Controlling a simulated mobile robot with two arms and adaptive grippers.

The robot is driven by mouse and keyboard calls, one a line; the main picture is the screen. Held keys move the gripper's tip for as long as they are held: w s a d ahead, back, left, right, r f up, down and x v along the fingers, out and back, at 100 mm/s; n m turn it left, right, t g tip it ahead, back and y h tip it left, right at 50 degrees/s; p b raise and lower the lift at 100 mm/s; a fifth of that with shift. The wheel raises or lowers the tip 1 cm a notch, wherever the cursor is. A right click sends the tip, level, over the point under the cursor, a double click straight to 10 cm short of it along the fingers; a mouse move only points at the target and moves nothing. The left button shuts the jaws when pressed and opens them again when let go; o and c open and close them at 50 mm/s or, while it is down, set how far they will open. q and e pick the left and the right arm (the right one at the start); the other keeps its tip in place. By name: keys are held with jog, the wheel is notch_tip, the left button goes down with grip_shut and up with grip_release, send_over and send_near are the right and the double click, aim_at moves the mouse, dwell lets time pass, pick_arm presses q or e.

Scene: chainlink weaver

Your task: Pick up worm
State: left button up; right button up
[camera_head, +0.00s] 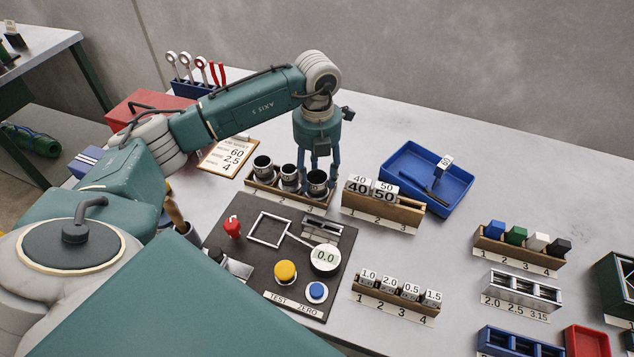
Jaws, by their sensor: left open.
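My left gripper (320,170) points down over the wooden rack (290,203) marked with numbers. Its open fingers are at the third dark round piece (317,184), the rightmost in the rack; I cannot tell whether they touch it. Two similar dark round pieces with light rims, a middle one (290,177) and a left one (263,167), stand upright beside it. No piece is clearly recognisable as a worm. My right gripper is not in view.
A wooden rack (385,214) with blocks marked 40 and 50 stands close on the right. Behind it is a blue tray (405,160). A dark test panel (245,255) with buttons and a dial lies in front. Tools and a clipboard (228,157) are left. Table between the right-hand racks is clear.

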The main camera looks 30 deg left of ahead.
pick_arm(q)
jog(key=shift+f, duration=0.8)
jog(key=c, duration=0.7)
jog(key=o, duration=0.7)
jog(key=shift+r, duration=0.1)
